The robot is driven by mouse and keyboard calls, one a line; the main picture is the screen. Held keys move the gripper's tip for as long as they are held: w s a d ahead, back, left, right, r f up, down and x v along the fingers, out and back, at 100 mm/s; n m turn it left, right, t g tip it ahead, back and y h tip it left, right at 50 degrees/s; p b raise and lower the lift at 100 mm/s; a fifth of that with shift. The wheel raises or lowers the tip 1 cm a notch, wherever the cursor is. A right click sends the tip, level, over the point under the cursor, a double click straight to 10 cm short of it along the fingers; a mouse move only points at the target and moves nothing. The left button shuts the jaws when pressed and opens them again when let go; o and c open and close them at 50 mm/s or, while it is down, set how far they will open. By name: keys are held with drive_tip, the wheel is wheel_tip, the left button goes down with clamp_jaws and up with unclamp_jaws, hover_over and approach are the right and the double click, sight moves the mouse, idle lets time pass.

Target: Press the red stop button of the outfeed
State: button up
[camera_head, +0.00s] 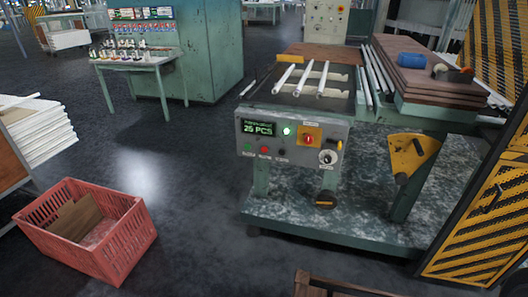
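The outfeed's control panel (290,163) is a grey box on the front of a green bench (310,92). A small round red button (264,149) sits in its lower left. A small green button (248,147) is to its left and a dark button (281,151) to its right. Above are a display (259,127) with green text ending in "PCS" and a lit green lamp (287,131). A red rotary switch (309,138) on a yellow plate and a round knob (328,157) are at the right. My gripper is not in view.
A red plastic crate (120,215) stands on the floor at left. A brown wooden edge (340,287) shows at the bottom. A yellow-black striped cabinet (470,225) stands at right. The bench's metal base plate (310,230) juts forward. Floor between crate and bench is clear.

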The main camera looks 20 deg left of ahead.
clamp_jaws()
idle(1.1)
